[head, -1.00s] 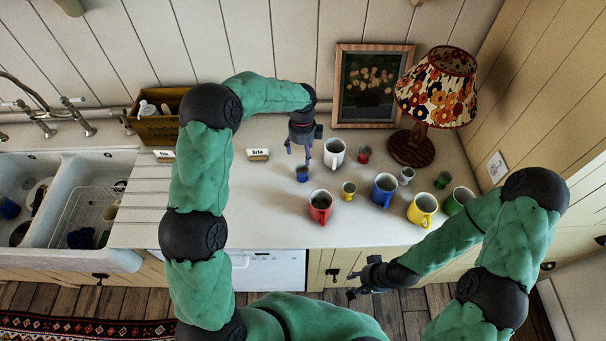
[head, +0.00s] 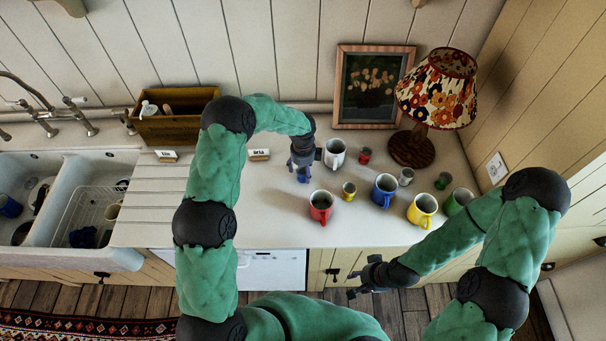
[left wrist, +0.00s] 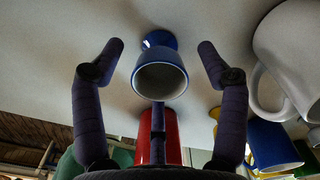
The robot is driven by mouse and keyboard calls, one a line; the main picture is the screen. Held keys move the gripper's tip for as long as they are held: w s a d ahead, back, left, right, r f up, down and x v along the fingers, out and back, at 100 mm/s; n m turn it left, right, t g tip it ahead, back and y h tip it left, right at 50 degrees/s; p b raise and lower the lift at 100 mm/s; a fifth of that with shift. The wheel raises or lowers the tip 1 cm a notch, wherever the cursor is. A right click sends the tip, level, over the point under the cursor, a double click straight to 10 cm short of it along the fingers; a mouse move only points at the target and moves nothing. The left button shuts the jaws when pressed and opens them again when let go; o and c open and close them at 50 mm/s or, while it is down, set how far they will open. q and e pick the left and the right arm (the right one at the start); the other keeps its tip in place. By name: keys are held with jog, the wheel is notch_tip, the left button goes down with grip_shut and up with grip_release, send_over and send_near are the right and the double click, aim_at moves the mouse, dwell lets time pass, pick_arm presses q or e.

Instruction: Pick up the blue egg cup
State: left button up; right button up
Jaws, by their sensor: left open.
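The blue egg cup (left wrist: 160,78) stands on the counter, its pale inside facing the camera in the left wrist view. My left gripper (left wrist: 160,55) is open, with one finger on each side of the egg cup and a gap to each. In the head view my left gripper (head: 302,172) points down over the counter, and the egg cup (head: 303,179) is mostly hidden by it. My right gripper (head: 368,282) hangs low in front of the counter edge, away from the cups; its finger opening is too small to judge.
A white mug (head: 334,154) stands close to the right of my left gripper, and a red mug (head: 320,207) stands in front. A yellow egg cup (head: 349,191), a blue mug (head: 384,190) and a yellow mug (head: 422,210) stand further right.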

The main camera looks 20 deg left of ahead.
pick_arm(q)
jog(key=c, duration=1.3)
jog(key=shift+o, duration=0.2)
jog(key=shift+r, duration=0.1)
